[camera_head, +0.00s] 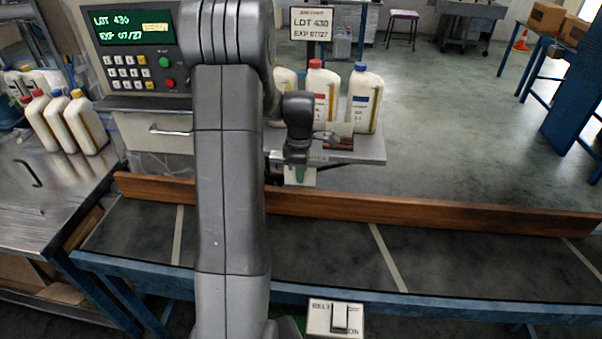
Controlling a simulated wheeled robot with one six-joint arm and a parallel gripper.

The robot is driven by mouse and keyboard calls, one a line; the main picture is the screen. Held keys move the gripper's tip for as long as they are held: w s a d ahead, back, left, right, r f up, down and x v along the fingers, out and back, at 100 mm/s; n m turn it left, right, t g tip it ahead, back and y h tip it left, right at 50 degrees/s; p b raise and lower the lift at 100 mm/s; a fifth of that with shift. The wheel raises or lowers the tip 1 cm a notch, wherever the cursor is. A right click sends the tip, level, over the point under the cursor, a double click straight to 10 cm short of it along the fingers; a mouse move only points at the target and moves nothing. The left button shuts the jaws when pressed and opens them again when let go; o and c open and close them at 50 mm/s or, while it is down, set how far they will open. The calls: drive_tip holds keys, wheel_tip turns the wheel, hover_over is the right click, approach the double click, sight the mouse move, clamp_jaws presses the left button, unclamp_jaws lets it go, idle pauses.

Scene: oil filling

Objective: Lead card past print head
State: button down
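My arm crosses the middle of the view and hides part of the conveyor and the shelf behind it. My gripper (297,158) is at the end of the dark wrist, over the far side of the belt, near the wooden rail. Its fingers are too small and dark to tell whether they are open. A small pale and green piece (299,175) shows right below it; I cannot tell whether it is the card or whether it is held. I cannot clearly make out the print head. A control panel (136,50) at the upper left reads LOT 430, EXP 07/27.
The dark belt (320,255) has pale cross strips and a wooden rail (430,212) along its far edge. More bottles (83,122) stand on the left metal table. A belt switch box (318,320) is at the front.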

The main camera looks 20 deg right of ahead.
drive_tip(key=shift+w+a+p, duration=0.1)
drive_tip(key=shift+w+a, duration=1.2)
drive_tip(key=shift+a, duration=0.8)
drive_tip(key=shift+w+a+p, duration=0.1)
drive_tip(key=shift+w+a, duration=1.15)
drive_tip(key=shift+a, duration=0.9)
drive_tip(key=shift+w+a+p, duration=0.1)
drive_tip(key=shift+w+a, duration=1.2)
drive_tip(key=shift+a, duration=0.8)
drive_tip(key=s+a+r+p, duration=0.2)
drive_tip(key=s+a+r, duration=0.1)
drive_tip(key=s+r, duration=0.3)
drive_tip(key=shift+a+p, duration=0.3)
